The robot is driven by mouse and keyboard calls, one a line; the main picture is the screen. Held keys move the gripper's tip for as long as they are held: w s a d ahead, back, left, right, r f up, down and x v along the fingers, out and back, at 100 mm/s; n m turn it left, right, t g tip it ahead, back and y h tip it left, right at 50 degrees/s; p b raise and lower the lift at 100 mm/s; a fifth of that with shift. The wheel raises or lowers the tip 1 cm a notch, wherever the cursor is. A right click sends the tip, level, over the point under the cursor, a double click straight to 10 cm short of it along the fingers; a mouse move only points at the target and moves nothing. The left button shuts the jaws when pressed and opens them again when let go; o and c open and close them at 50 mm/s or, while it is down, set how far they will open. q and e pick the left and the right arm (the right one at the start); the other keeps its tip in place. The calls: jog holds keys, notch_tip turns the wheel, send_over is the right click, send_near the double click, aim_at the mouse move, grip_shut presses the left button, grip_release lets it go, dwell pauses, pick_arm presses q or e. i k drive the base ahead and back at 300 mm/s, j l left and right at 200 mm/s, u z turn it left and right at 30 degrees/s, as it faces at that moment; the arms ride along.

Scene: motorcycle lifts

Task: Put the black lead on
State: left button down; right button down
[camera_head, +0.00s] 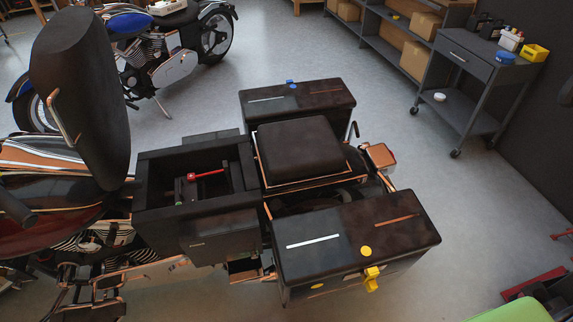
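A motorcycle with its front seat (78,85) tipped upright stands across the left and middle. Behind that seat is an open black box-shaped compartment (160,154). A red lead or red-handled piece (206,174) lies across dark parts inside it. I cannot make out a separate black lead; dark parts blend together in the shadow there. Neither of my grippers is in view.
Two dark side cases, near (355,235) and far (298,96), flank the rear seat (298,147). A second blue motorcycle (130,24) stands behind. A grey trolley (465,51) holds a yellow bin (535,52) and other items. Floor between is clear.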

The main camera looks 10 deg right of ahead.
aim_at(224, 163)
jog(key=k+l+z, duration=0.1)
jog(key=z, duration=0.25)
jog(key=k+l+z, duration=0.2)
jog(key=z, duration=0.15)
jog(key=k+l+z, duration=0.2)
jog(key=z, duration=0.15)
